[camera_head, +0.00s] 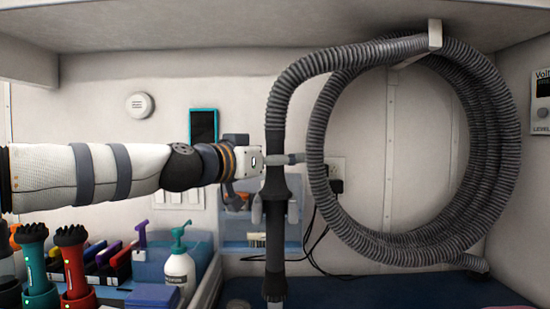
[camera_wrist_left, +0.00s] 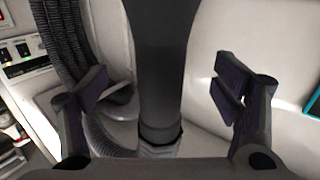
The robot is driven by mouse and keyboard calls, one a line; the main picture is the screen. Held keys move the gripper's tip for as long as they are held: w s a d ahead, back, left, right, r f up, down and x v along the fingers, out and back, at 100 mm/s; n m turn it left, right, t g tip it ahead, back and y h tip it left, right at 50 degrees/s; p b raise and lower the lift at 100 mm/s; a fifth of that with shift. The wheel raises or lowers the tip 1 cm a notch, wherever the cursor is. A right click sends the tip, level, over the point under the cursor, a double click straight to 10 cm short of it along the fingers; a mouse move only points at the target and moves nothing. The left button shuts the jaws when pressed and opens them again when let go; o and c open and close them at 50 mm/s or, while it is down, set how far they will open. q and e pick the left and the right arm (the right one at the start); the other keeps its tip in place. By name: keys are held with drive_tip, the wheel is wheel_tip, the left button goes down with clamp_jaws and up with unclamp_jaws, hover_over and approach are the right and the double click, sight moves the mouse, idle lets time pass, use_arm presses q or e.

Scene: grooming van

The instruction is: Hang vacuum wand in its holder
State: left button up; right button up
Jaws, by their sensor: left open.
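The black vacuum wand (camera_head: 275,235) stands upright at the middle of the head view, with the ribbed grey hose (camera_head: 330,65) joined to its top. Pale prongs (camera_head: 257,209), apparently the holder, show on both sides of the wand just below its flared collar. I cannot tell whether the collar rests on them. My left gripper (camera_head: 275,160) is open at the wand's upper part, above the collar. In the left wrist view the wand (camera_wrist_left: 165,60) passes between the two spread fingers (camera_wrist_left: 160,98), with a gap on each side. My right gripper is not in view.
The hose hangs in large coils from a white hook (camera_head: 435,35) at the right. Clippers (camera_head: 75,260) and a white pump bottle (camera_head: 180,270) stand at the lower left. A blue wall shelf (camera_head: 240,225) is behind the wand. A dark blue surface (camera_head: 400,290) lies below.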

use_arm(q)
drive_tip(key=shift+p+v, duration=0.5)
drive_tip(key=shift+v, duration=2.2)
drive_tip(key=p+v, duration=0.1)
drive_tip(key=v, duration=0.3)
drive_tip(key=shift+s+a, duration=0.2)
drive_tip(key=shift+s, duration=0.1)
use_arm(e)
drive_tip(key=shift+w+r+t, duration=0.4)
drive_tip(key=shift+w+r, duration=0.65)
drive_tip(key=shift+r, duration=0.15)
